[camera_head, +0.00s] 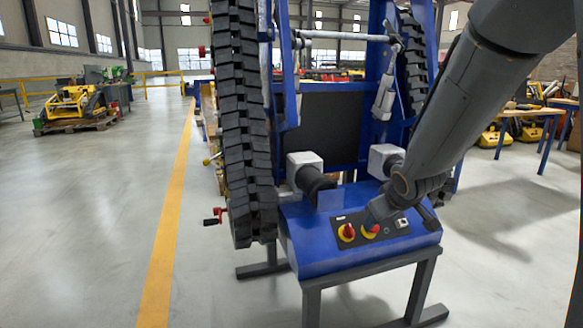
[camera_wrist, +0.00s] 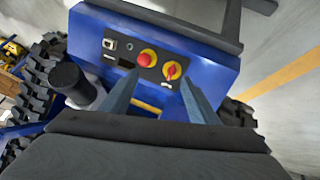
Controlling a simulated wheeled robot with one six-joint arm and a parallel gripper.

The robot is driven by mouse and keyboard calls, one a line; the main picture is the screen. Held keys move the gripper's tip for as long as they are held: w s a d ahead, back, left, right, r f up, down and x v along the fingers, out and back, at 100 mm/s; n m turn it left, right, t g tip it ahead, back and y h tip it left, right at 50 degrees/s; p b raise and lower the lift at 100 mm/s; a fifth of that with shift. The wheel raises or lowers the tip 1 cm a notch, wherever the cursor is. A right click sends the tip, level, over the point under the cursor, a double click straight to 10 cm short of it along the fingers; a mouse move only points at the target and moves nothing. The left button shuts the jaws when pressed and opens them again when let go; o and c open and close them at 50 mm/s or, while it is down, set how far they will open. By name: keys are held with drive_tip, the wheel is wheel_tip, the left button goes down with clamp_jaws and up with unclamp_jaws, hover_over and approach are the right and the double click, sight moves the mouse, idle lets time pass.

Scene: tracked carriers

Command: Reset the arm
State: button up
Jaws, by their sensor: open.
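My arm (camera_head: 455,105) comes in from the upper right of the head view and reaches down to the blue control box. My gripper (camera_head: 378,218) is at the right part of the box's panel, beside the red knobs. In the wrist view my gripper (camera_wrist: 160,98) shows two fingers spread apart with nothing held between them. Beyond the fingertips are a red button on a yellow base (camera_wrist: 147,58) and a red knob on a yellow disc (camera_wrist: 172,70). Whether a finger touches the panel I cannot tell.
The blue box (camera_head: 310,245) stands on dark legs, with a black track (camera_head: 238,120) to its left. A red-handled crank (camera_head: 214,217) sticks out there. Tables (camera_head: 530,115) stand at the right.

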drive_tip(key=s+a+f+m+g, duration=0.2)
drive_tip(key=s+g, duration=0.1)
drive_tip(key=s, duration=0.8)
drive_tip(key=s+a+f+m+g, duration=0.2)
drive_tip(key=s+f, duration=0.1)
drive_tip(key=s, duration=0.8)
drive_tip(key=s+a+r+n+g+y+p, duration=0.1)
drive_tip(key=s+a+r+n+g, duration=0.2)
drive_tip(key=s+a+r, duration=0.75)
drive_tip(key=s+d+r+m+p, duration=0.1)
drive_tip(key=d+r+m+p, duration=0.2)
drive_tip(key=d+r+p, duration=0.6)
drive_tip(key=r+p, duration=0.1)
drive_tip(key=p, duration=1)
drive_tip(key=shift+s+d+r+m+h+p, duration=0.25)
drive_tip(key=shift+s+d+m+h+p, duration=0.05)
drive_tip(key=shift+s+d, duration=0.1)
